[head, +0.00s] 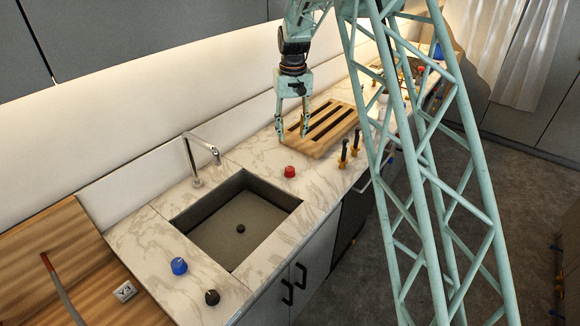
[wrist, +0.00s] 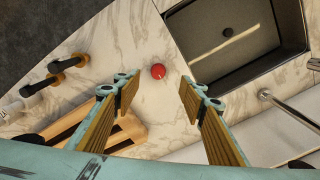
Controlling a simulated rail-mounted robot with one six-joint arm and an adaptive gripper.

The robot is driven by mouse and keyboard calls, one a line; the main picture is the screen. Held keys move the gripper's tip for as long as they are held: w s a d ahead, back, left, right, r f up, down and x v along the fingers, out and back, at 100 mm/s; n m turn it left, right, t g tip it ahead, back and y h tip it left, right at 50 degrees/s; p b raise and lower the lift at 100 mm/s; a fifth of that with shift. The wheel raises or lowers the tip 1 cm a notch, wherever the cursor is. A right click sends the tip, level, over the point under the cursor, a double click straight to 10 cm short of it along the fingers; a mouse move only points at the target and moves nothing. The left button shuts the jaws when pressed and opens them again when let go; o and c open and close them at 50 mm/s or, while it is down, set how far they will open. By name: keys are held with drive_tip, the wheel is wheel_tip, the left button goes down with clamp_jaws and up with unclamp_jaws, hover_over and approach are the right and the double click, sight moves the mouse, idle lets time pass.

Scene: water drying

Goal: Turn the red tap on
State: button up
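The red tap (head: 290,171) is a small red knob on the marble counter, just right of the sink in the head view. It also shows in the wrist view (wrist: 158,71), ahead of my fingers and centred between them. My gripper (head: 293,134) is open and empty, pointing down above the counter near the wooden rack, apart from the tap. Its two fingers with wooden-looking pads are spread wide in the wrist view (wrist: 158,106). Nothing hides the tap.
The sink (head: 238,222) has a metal faucet (head: 195,160) behind it. A blue knob (head: 179,266) and a black knob (head: 212,297) stand at its left end. A slatted wooden rack (head: 328,130) and black-handled items (head: 348,150) stand right of the tap.

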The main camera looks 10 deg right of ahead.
drive_tip(key=p, duration=0.1)
hover_over(290, 169)
wheel_tip(290, 169, down, 7)
drive_tip(key=shift+r, duration=0.2)
drive_tip(key=shift+f, duration=0.1)
drive_tip(key=shift+f+p, duration=1)
drive_tip(key=shift+f, duration=5.8)
drive_tip(key=shift+c, duration=0.7)
drive_tip(key=c, duration=0.7)
